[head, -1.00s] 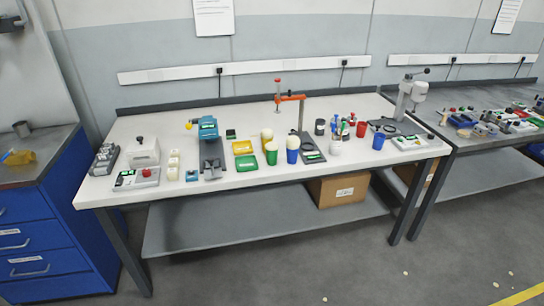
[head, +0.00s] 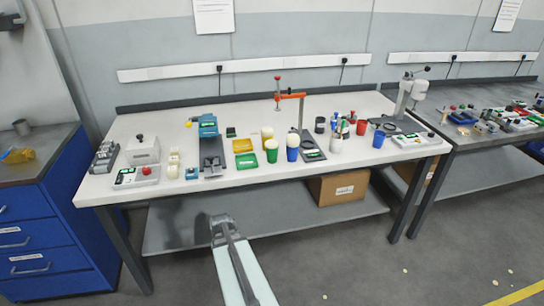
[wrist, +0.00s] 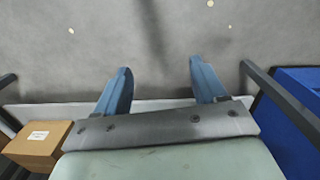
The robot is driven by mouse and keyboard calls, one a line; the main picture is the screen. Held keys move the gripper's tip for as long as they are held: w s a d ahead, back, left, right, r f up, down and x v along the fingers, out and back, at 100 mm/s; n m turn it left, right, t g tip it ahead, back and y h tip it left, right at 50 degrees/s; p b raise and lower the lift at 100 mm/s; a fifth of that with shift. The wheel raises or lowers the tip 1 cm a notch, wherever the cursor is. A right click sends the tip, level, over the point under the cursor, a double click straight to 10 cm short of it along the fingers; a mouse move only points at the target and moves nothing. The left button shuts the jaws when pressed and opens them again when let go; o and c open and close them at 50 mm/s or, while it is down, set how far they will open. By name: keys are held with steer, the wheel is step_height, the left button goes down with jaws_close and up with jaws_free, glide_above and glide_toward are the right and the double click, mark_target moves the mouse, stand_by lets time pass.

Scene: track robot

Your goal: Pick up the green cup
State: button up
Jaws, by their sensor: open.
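The green cup (head: 271,151) stands upright near the front edge of the white workbench (head: 340,168), in the middle of the head view. A blue cup (head: 292,149) stands close to its right, and a pale yellow cup (head: 267,134) stands just behind it. My gripper (head: 219,222) is in front of the bench and below its top, to the left of the green cup and well apart from it. In the wrist view my gripper (wrist: 158,80) has its two blue fingers spread and empty, with grey floor beyond. The green cup is not in the wrist view.
Green (head: 247,162) and yellow trays (head: 242,146) lie left of the cup. A blue-topped press (head: 209,140) stands further left; an orange-armed stand (head: 291,97) rises behind right. A cardboard box (head: 338,188) sits on the lower shelf.

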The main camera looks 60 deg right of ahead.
steer(key=w+d+r+m+t+h, duration=0.1)
steer(key=d+r+m+t, duration=0.1)
steer(key=d+r, duration=0.8)
steer(key=m+t+h, duration=0.2)
steer(key=h, duration=0.3)
glide_toward(273, 144)
steer(key=x, duration=0.9)
steer(key=shift+w+d+f, duration=0.15)
steer(key=shift+f, duration=0.05)
steer(key=shift+x, duration=2.7)
steer(key=shift+w, duration=0.15)
steer(key=c, duration=0.8)
